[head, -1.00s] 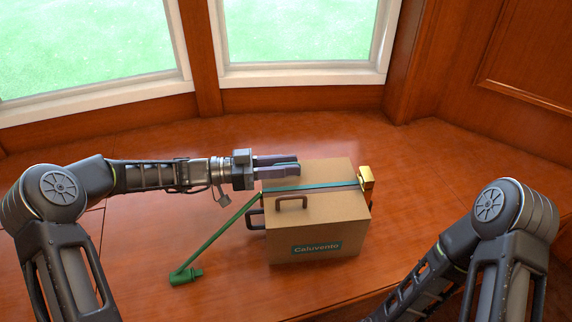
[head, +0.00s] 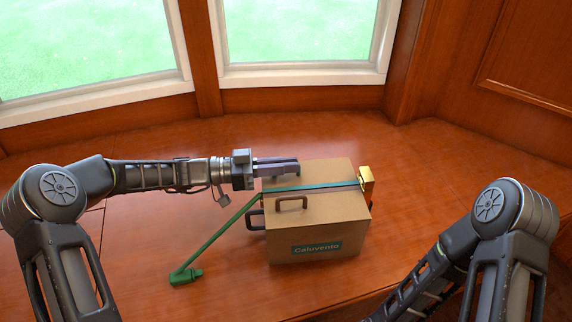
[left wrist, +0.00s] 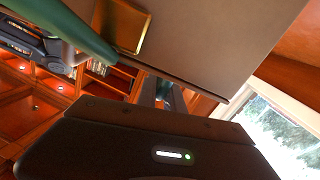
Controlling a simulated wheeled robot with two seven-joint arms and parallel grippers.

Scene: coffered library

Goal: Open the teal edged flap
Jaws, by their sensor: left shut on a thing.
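A brown cardboard box (head: 330,222) with a teal label stands on the wooden surface. The teal edged flap (head: 325,171) lies nearly flat on its top, its teal edge running left to right. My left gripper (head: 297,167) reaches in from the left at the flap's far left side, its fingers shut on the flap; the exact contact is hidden. In the left wrist view the fingertips (left wrist: 165,92) show small beside the box's cardboard. My right gripper is out of view; only its arm shows at the lower right.
A green bar (head: 222,236) with a foot leans from the surface to the box's left side. Windows stand behind. The surface right of the box is clear.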

